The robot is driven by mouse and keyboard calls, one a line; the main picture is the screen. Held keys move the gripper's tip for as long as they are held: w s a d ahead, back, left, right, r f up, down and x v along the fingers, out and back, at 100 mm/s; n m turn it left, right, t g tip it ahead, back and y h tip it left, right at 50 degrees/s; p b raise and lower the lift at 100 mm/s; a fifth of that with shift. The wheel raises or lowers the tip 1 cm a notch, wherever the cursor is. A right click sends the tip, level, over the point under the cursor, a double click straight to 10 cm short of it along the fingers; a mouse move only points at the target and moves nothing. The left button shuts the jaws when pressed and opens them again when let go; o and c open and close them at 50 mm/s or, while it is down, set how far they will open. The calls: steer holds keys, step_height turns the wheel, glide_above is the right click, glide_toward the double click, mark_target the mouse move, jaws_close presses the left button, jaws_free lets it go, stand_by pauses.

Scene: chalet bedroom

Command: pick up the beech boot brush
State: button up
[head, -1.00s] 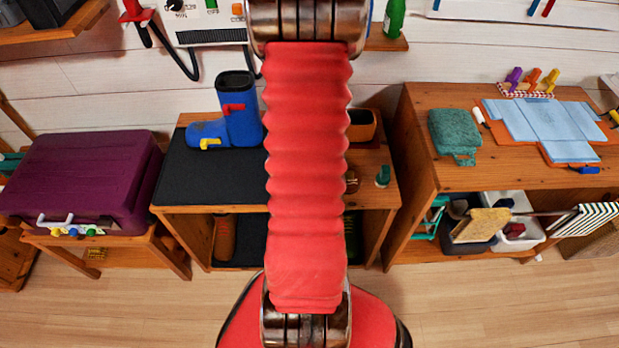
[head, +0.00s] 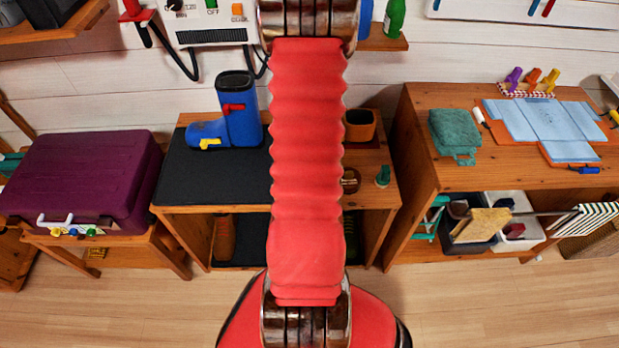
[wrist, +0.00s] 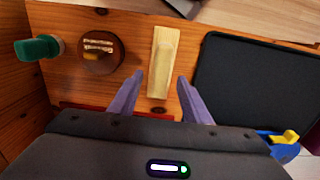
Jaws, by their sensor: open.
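The pale beech boot brush (wrist: 164,50) lies on the wooden bench top in the wrist view, its long side running away from my gripper. My gripper (wrist: 160,78) is open, its two purple fingers pointing at the bench. The brush shows between and beyond the fingertips, with a finger on either side. I cannot tell how high the fingertips are above the bench. In the head view my red arm hides the brush and the gripper.
Left of the brush are a round brown tin (wrist: 101,52) and a green bottle (wrist: 38,47). A black mat (wrist: 250,80) lies close on the right. A blue boot (head: 240,115) stands on the bench. A purple suitcase (head: 80,180) and a wooden shelf (head: 420,150) flank it.

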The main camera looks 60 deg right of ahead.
steer(key=shift+a+f, duration=0.15)
steer(key=shift+f, duration=2.05)
steer(key=shift+c, duration=0.4)
jaws_close()
